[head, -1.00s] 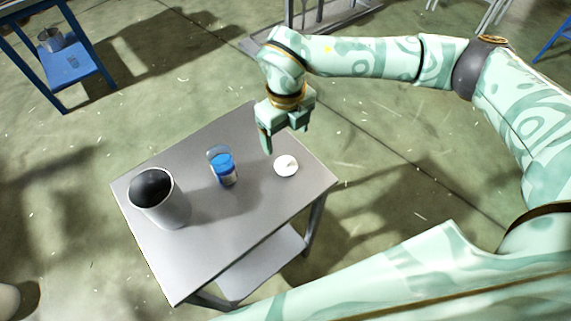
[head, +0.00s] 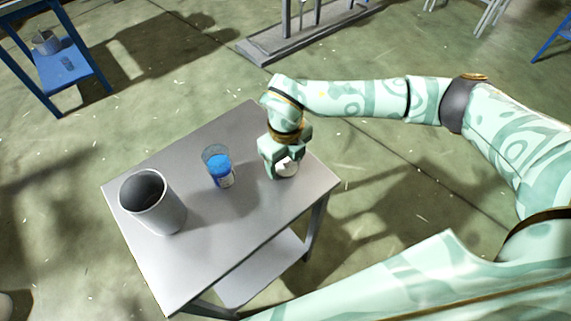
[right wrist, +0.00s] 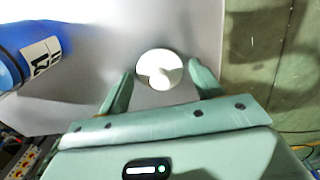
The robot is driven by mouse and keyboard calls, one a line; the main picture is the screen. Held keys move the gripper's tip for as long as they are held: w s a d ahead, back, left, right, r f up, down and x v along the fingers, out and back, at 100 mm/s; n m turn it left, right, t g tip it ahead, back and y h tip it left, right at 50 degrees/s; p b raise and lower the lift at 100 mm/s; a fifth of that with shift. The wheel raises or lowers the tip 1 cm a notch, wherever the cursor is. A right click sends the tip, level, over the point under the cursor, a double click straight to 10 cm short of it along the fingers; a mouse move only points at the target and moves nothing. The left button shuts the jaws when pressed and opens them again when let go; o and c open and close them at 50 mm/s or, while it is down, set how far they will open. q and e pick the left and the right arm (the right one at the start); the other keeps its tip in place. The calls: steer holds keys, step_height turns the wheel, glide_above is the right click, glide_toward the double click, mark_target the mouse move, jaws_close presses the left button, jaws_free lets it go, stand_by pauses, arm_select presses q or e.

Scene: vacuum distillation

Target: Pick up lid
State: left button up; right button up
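The lid (head: 288,169) is a small white round disc with a knob, lying on the grey table (head: 245,235) near its right side. It also shows in the right wrist view (right wrist: 160,70), centred just beyond and between the fingertips. My right gripper (head: 281,171) is low over the lid and partly hides it in the head view. In the right wrist view the fingers (right wrist: 162,72) are spread, one on each side of the lid, with gaps between. My left gripper is not in view.
A grey cylindrical container (head: 160,205) stands further left. The table's right edge is close to the lid.

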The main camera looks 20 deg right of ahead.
steer(key=c, duration=0.6)
steer(key=shift+c, duration=0.2)
